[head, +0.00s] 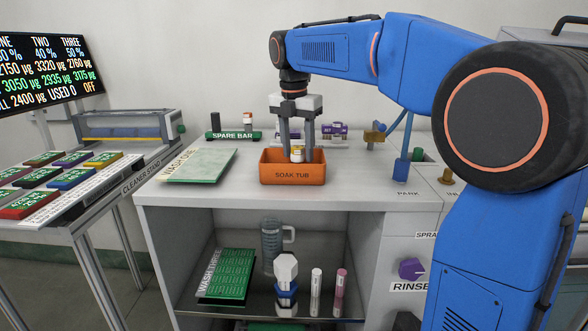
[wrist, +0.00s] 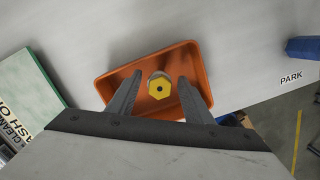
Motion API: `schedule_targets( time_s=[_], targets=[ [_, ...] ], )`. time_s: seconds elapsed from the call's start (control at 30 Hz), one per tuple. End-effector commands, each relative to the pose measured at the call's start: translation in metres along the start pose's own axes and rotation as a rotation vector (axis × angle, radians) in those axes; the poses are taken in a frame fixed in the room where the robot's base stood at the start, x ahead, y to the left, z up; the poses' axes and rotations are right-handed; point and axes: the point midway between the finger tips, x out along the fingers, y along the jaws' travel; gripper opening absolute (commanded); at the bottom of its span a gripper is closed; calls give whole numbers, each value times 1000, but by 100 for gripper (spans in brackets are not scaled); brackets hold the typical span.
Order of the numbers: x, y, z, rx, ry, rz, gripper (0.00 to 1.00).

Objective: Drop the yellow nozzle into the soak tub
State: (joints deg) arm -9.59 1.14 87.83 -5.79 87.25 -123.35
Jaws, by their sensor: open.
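The orange soak tub (head: 292,174) stands on the grey bench top near its front edge, with its name on the front wall. The yellow nozzle (head: 297,153) shows just above the tub's front rim, between my fingers. In the wrist view the nozzle (wrist: 159,88) is seen from above as a yellow hexagon with a dark centre hole, within the tub's outline (wrist: 112,84). My gripper (head: 297,147) points down over the tub, its fingertips reaching to the rim or below. Its fingers are open, with a gap on both sides of the nozzle. The nozzle's lower end is hidden.
A pale green-edged board (head: 198,165) lies left of the tub. The spare bar (head: 233,135) stands behind, with small parts on it. A blue block (head: 401,170) stands to the right by the PARK label. Bench top between tub and block is clear.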

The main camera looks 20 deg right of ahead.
Motion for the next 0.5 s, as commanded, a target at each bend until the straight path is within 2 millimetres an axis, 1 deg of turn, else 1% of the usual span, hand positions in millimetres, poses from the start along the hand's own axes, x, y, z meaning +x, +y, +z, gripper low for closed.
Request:
schedule_targets(
  time_s=[0.17,0.27,0.5],
  targets=[
    [-16,1,0,0,-1,2,46],
    [-34,1,0,0,-1,2,46],
    [-82,1,1,0,-2,3,46]
  ],
)
